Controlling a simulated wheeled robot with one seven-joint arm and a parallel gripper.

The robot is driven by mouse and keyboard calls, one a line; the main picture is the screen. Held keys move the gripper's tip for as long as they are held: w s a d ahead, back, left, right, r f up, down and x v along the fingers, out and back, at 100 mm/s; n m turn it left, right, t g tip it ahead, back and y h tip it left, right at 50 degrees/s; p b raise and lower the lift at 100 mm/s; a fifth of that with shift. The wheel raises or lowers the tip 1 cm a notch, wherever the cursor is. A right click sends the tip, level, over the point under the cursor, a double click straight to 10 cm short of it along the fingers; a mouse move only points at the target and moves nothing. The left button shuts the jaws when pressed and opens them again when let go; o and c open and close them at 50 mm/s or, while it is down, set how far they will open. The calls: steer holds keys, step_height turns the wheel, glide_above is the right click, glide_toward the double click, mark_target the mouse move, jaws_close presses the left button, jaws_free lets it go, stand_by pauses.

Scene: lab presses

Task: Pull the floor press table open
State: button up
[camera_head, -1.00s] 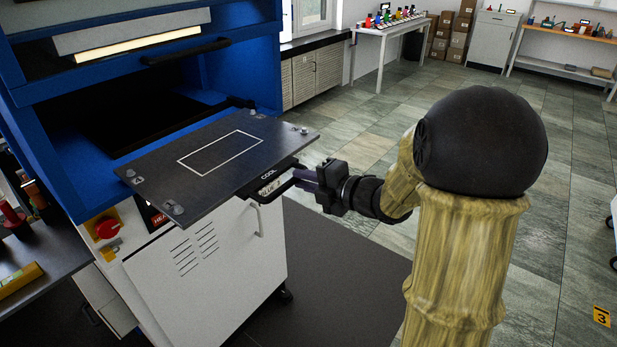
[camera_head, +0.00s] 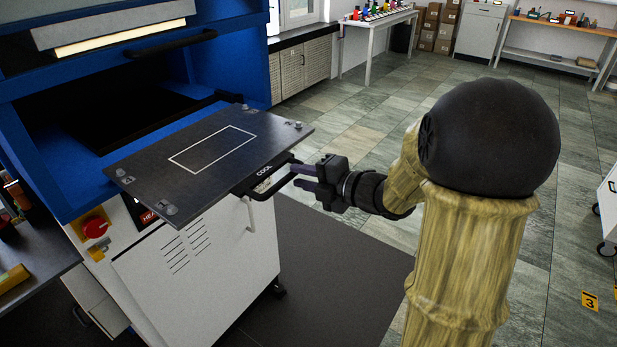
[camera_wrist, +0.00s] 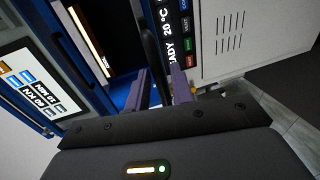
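The press table (camera_head: 150,165) is a dark flat plate with a white rectangle outline. It stands out of the blue floor press (camera_head: 85,180), over the white cabinet front. Its black handle (camera_head: 268,188) is on the plate's right-hand edge, by the label "COOL". My gripper (camera_head: 297,178) is at the handle's right end, with its two purple fingers spread apart. In the wrist view, the fingers (camera_wrist: 160,88) stand on either side of a dark bar that looks like the handle. I cannot tell whether a finger touches it.
A red knob (camera_head: 95,227) is on the press front. A dark bench (camera_head: 40,262) stands at the left. A white trolley (camera_head: 609,205) is at the right edge. The tiled floor (camera_head: 365,130) behind my arm is clear. A white table (camera_head: 385,22) stands at the back.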

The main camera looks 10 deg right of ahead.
steer(key=b+v, duration=0.2)
steer(key=v, duration=1.5)
steer(key=shift+s+d, duration=0.15)
steer(key=shift+d, duration=0.1)
steer(key=w+d+f+m+h+p, duration=0.1)
steer(key=w+f+m+h+p, duration=0.1)
steer(key=w+m+h, duration=0.45)
steer(key=w+d+f+m+h+p, duration=0.15)
steer(key=m+h, duration=0.25)
steer(key=m, duration=0.6)
steer(key=s+a+f+m+g+p, duration=0.1)
steer(key=s+a+f+m+g, duration=0.3)
steer(key=s, duration=0.3)
steer(key=s+a+f+m+g+p, duration=0.2)
steer(key=s+a+f+m+g, duration=0.2)
steer(key=s+a+m, duration=0.2)
steer(key=shift+s+f+g, duration=0.4)
steer(key=shift+s, duration=0.05)
